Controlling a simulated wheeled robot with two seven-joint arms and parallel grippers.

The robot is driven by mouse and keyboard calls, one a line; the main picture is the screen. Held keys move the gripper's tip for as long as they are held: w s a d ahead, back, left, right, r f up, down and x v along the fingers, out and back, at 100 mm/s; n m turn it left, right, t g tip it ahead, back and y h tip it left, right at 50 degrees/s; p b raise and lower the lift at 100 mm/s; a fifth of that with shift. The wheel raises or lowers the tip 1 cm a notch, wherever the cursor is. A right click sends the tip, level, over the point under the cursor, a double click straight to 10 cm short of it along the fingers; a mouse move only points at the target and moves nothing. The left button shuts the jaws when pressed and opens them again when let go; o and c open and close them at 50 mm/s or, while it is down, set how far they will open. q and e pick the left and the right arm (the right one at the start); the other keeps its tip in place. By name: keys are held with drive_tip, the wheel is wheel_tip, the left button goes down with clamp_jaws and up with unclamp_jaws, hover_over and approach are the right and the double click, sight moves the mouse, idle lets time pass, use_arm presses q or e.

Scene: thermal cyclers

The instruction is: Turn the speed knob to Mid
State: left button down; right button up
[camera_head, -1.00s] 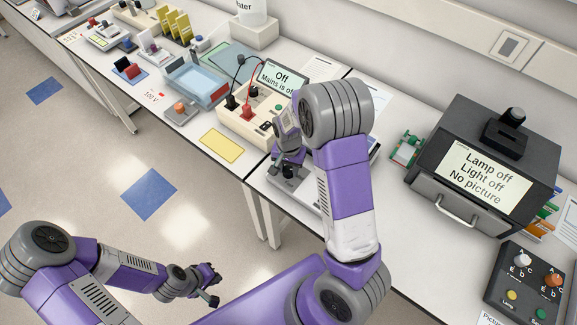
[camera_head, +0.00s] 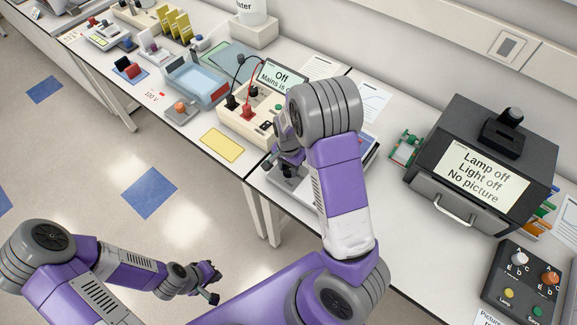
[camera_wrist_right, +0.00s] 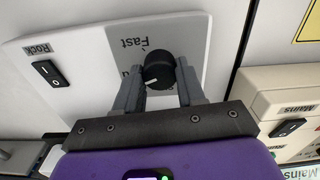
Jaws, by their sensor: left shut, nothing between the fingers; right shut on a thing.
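The speed knob (camera_wrist_right: 158,70) is a black round knob with a white pointer mark, on a white and grey panel (camera_wrist_right: 70,50) in the right wrist view. The mark points to the lower left of that picture. The word "Fast" shows upside down beside the knob; another label is mostly hidden by the knob and a finger. My right gripper (camera_wrist_right: 160,82) is shut on the knob, one finger on each side. In the head view my right gripper (camera_head: 287,165) is over the device, and my arm hides much of it. My left gripper (camera_head: 213,284) is shut and empty, away from the bench.
A black switch labelled Rock (camera_wrist_right: 48,72) is on the same panel. A cream power unit (camera_head: 240,122) with red and black plugs stands close to my right gripper. A dark box (camera_head: 485,165) with a screen stands at the right. The floor around my left gripper is clear.

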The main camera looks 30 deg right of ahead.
sight(289, 168)
drive_tip(key=o, duration=1.1)
drive_tip(key=shift+c, duration=0.2)
wheel_tip(289, 168, up, 8)
drive_tip(key=shift+f+p, duration=0.2)
drive_tip(key=shift+p, duration=0.2)
